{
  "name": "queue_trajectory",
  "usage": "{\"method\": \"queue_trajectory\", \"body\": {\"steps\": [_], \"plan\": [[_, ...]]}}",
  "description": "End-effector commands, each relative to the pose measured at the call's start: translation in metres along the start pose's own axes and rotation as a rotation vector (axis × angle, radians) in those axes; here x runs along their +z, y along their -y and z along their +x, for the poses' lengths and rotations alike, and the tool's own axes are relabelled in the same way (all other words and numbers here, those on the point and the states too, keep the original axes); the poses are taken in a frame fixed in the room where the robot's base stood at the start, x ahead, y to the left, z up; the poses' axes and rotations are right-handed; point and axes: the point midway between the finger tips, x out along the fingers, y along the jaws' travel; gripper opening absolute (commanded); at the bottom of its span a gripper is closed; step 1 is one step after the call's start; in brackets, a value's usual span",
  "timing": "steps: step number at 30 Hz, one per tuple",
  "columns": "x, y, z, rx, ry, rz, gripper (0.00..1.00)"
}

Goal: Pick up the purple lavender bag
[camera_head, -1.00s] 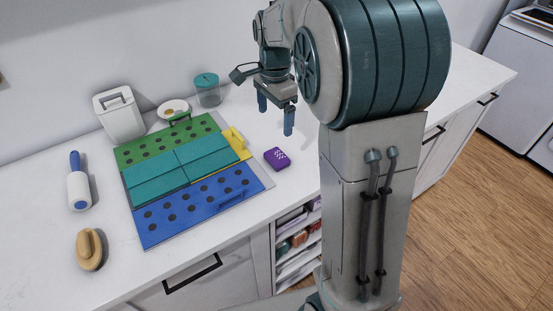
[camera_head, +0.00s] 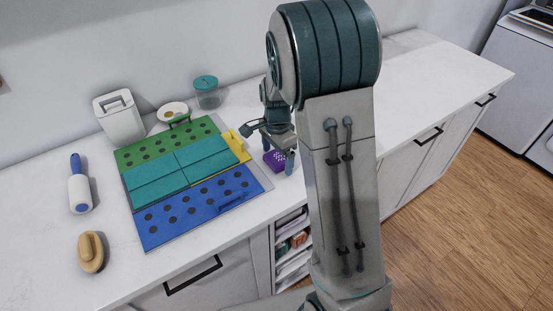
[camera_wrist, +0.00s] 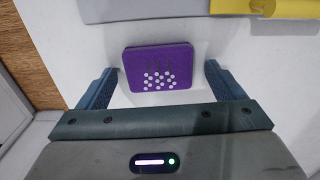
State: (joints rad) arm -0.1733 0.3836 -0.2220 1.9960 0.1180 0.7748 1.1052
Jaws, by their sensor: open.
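The purple lavender bag (camera_head: 274,160) lies flat on the white counter, just right of the folding board. In the wrist view the purple lavender bag (camera_wrist: 158,69) has white dots and lies between and slightly beyond my two blue fingers. My gripper (camera_head: 278,159) is low over the counter at the bag, and its fingers partly hide the bag in the head view. In the wrist view my gripper (camera_wrist: 156,84) is open, with a finger to each side of the bag and a gap at both sides. Nothing is held.
The green, teal, blue and yellow folding board (camera_head: 185,180) lies left of the bag. A white bin (camera_head: 119,116), a teal-lidded jar (camera_head: 207,93), a lint roller (camera_head: 80,187) and a brush (camera_head: 91,252) stand around it. The counter (camera_head: 408,90) to the right is clear.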

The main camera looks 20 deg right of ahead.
Motion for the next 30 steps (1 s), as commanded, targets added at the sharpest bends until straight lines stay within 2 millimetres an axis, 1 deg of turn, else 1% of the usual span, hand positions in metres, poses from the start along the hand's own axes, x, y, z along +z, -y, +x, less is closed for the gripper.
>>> {"method": "queue_trajectory", "body": {"steps": [7,8,9,11,12,13,23,26,30], "plan": [[0.0,0.0,0.002,-0.001,0.0,-0.001,0.89],[0.0,0.0,0.002,-0.001,0.0,-0.001,0.84],[0.0,0.0,0.002,-0.001,0.0,-0.001,0.72],[0.0,0.0,0.002,-0.001,0.0,-0.001,0.56],[0.0,0.0,0.002,-0.001,0.0,-0.001,0.45],[0.0,0.0,0.002,-0.001,0.0,-0.001,0.41],[0.0,0.001,0.0,-0.002,0.0,-0.001,0.41],[0.0,0.001,-0.005,-0.004,-0.001,-0.001,0.41],[0.0,0.001,-0.024,-0.006,-0.001,-0.001,0.41]]}}
